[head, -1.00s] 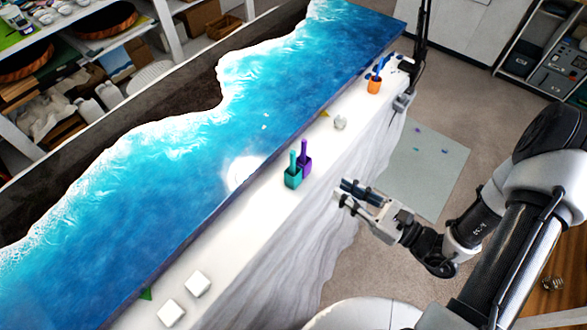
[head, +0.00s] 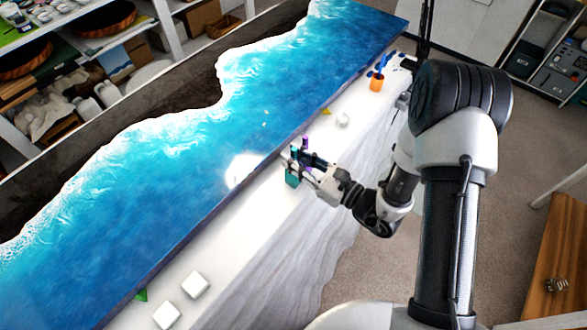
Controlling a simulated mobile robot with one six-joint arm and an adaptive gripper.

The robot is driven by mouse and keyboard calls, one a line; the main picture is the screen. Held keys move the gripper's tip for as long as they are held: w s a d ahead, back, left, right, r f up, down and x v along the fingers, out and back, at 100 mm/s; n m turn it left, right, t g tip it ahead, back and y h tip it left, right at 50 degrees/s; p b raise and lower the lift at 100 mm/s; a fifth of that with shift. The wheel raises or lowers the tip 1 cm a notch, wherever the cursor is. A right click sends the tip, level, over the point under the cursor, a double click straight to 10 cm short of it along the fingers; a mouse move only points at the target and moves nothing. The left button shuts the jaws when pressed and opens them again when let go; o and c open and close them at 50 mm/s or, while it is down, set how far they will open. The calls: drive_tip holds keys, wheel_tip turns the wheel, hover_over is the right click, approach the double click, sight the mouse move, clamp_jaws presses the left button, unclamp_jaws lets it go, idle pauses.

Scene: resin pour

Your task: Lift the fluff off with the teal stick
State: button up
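My gripper (head: 293,160) is at the teal holder (head: 292,181) on the white ledge, its fingers apart. The teal stick, which stood upright in this holder, is now mostly hidden at my fingertips. I cannot tell whether a finger touches it. A purple stick (head: 305,141) stands just behind, and its purple holder is largely covered by my gripper. A small pale speck (head: 264,124) lies on the blue resin surface (head: 190,190); it may be the fluff, but it is too small to tell.
An orange cup (head: 376,84) with blue tools stands farther along the ledge. A crumpled whitish lump (head: 343,119) and a yellow triangle (head: 326,111) lie nearer. Two white blocks (head: 195,284) and a green triangle (head: 141,295) are at the near end. Bright glare covers part of the resin.

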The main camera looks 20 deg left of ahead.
drive_tip(key=shift+w+a, duration=0.15)
drive_tip(key=shift+a, duration=0.15)
clamp_jaws()
drive_tip(key=shift+r, duration=0.1)
